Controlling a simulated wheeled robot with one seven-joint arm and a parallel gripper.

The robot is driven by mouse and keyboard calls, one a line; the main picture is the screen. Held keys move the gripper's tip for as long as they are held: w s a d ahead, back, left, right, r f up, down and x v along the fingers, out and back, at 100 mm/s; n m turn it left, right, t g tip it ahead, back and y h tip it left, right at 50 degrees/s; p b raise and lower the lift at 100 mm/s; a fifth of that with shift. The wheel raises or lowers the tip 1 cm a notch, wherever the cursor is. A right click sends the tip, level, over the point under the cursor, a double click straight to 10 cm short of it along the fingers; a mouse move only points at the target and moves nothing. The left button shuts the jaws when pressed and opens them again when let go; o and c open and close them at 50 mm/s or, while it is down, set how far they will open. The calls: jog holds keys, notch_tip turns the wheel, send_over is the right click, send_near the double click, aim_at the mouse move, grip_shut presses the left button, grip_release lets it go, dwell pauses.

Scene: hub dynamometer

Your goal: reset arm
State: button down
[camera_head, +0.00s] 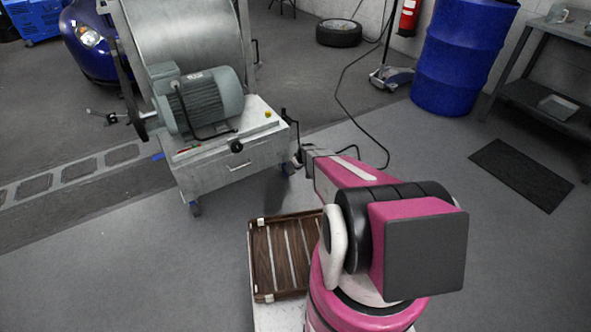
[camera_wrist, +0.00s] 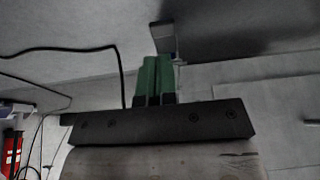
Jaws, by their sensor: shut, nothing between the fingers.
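My arm reaches forward in the head view, and my gripper (camera_head: 298,158) is at its far end, by the right side of the dynamometer cart (camera_head: 228,175). In the wrist view my gripper (camera_wrist: 156,64) shows two green fingers pressed together with nothing between them. A small grey block-like part (camera_wrist: 165,40) shows just beyond the fingertips. I cannot tell whether the fingers touch it. The cart carries a grey electric motor (camera_head: 203,100) and a large metal drum (camera_head: 186,42).
A brown slatted tray (camera_head: 262,262) sits low in front of me, partly behind my arm. A black cable (camera_head: 345,100) crosses the floor. A blue barrel (camera_head: 460,55), a dark mat (camera_head: 521,174) and a workbench (camera_head: 550,105) stand right. Floor left of the tray is clear.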

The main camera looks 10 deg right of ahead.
jog(key=shift+s+d+r, duration=0.25)
jog(key=shift+s+r, duration=0.35)
jog(key=shift+r, duration=0.15)
jog(key=s+a+r+m+g, duration=0.1)
jog(key=s+r+m+g, duration=0.1)
jog(key=s+r, duration=1.3)
jog(key=s+a+r+m+g+h, duration=0.1)
jog(key=s+a+r+m+g, duration=0.1)
jog(key=s+r, duration=1.3)
notch_tip(320, 180, up, 4)
jog(key=shift+s+a+r+h, duration=0.1)
jog(key=shift+s+a+h, duration=0.15)
jog(key=shift+h, duration=0.05)
